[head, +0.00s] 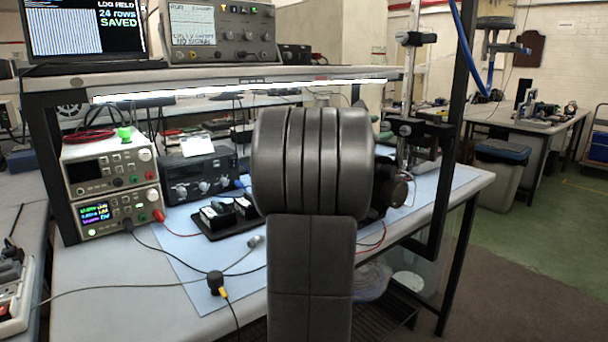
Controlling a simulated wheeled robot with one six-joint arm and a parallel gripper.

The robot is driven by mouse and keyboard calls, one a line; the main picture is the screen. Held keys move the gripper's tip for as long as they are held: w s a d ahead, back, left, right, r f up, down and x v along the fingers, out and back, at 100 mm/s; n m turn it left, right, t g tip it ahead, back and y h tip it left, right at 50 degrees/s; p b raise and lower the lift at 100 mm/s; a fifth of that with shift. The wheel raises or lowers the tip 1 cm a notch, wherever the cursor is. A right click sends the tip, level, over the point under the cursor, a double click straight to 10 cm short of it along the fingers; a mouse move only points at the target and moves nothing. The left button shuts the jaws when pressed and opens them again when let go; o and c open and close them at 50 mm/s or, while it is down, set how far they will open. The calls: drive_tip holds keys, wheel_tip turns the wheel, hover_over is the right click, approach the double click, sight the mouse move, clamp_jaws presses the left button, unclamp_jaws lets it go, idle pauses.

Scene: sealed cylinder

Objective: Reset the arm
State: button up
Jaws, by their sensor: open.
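My own arm fills the middle of the head view, a thick dark grey ribbed joint above a broad upright link. My gripper does not show; the arm's joint covers the part of the bench behind it. A dark round fitting (398,192) shows just right of the joint, partly hidden, by a metal clamp stand (406,100). I cannot tell whether it is the sealed cylinder.
The bench (110,290) carries a blue mat (190,262), stacked power supplies (108,170), a black tray (215,222) and loose cables. A lit shelf (240,85) spans above it. A monitor (85,25) reads "LOG HELD, 24 rows SAVED". Floor (560,220) is open at right.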

drive_tip(key=n+p, duration=0.3)
drive_tip(key=shift+r+p, duration=0.2)
drive_tip(key=shift+p, duration=0.15)
drive_tip(key=shift+f+n+p, duration=0.15)
drive_tip(key=shift+n+p, duration=0.2)
drive_tip(key=shift+n, duration=0.05)
